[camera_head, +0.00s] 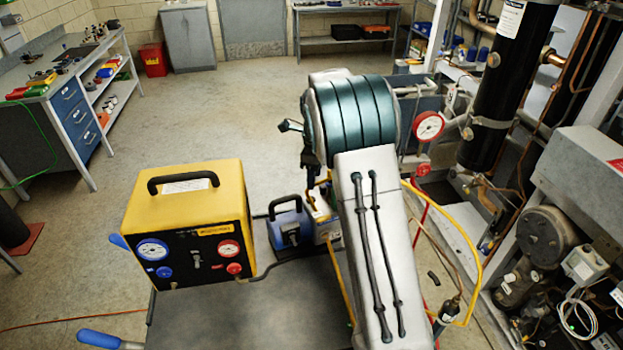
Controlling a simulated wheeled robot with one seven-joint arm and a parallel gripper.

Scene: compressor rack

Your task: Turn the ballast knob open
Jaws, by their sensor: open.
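The blue vacuum pump (290,228) with a black carry handle stands on the grey cart top, just right of the yellow unit. Its pale end part (322,222) is partly covered by my arm. I cannot make out the ballast knob; it is too small to tell or hidden behind my arm. My arm fills the middle of the view. My gripper (290,127) shows only in part, as dark pieces sticking out left of the arm's banded joint. It is open, appears empty and looks higher in the picture than the pump.
A yellow unit (186,220) with a blue and a red gauge stands on the cart (235,315) left of the pump. The compressor rack with pipes (545,235) borders the right. Open floor (215,110) lies behind.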

